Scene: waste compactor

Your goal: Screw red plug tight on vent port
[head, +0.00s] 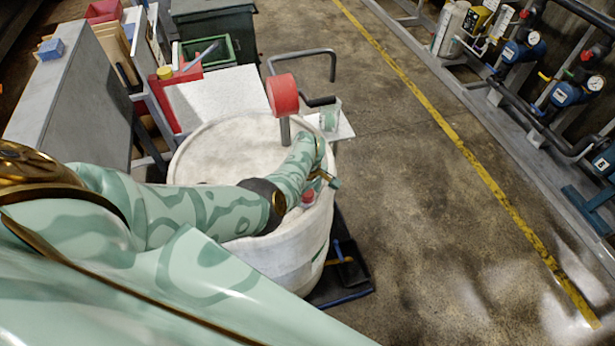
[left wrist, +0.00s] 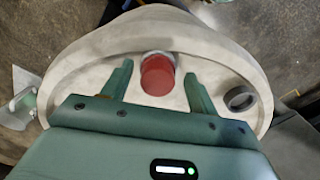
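A short red plug (left wrist: 157,78) sits at a pale collar, the vent port (left wrist: 158,56), near the rim of the white drum (left wrist: 75,78). In the head view the plug (head: 308,196) shows beside my left gripper (head: 322,179), at the drum's (head: 212,150) near right edge. In the left wrist view my left gripper (left wrist: 158,72) is open, one finger on each side of the plug, with visible gaps. Whether the plug is seated in the thread cannot be told. My right gripper is not in view.
A dark ring (left wrist: 240,98) lies on the lid's right side. A bent dark handle (head: 302,57) stands behind. A grey cabinet (head: 70,100) is left; floor right of the drum is clear.

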